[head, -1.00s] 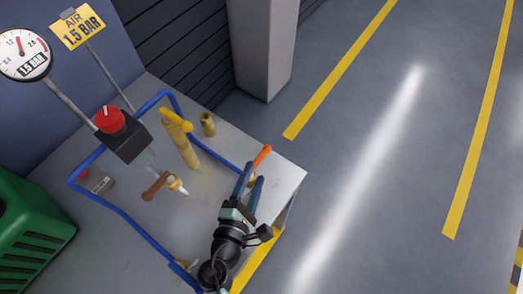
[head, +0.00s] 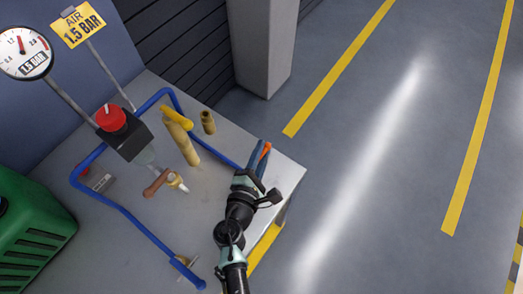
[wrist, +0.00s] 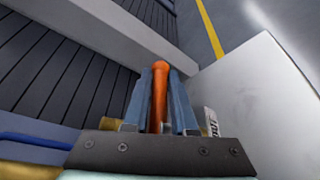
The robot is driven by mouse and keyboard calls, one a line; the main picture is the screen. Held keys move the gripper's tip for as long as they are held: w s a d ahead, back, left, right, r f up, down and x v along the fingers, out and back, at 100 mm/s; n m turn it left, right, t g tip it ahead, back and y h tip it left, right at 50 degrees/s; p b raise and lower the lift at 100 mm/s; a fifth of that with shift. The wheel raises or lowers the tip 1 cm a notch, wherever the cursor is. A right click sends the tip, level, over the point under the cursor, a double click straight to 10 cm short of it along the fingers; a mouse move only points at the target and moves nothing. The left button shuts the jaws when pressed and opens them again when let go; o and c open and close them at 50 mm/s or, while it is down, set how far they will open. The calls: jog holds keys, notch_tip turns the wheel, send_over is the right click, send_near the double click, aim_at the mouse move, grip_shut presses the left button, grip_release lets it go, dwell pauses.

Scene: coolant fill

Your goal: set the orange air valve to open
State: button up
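The orange air valve handle (head: 266,149) is at the right end of the bench, near its edge. My gripper (head: 261,155) is at the handle, with its blue fingers on either side. In the wrist view the orange handle (wrist: 159,95) stands between the two fingers, its rounded end reaching past their tips. The fingers look close against it, with no clear gap. The lower part of the handle and the valve body are hidden behind my gripper.
A blue hose (head: 120,208) loops over the grey bench (head: 140,230). A yellow-handled brass valve (head: 180,130), a brass stub (head: 208,122), a brown-handled tap (head: 160,184) and a red knob (head: 110,117) stand to the left. Open floor lies to the right.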

grip_shut()
dwell(1.1)
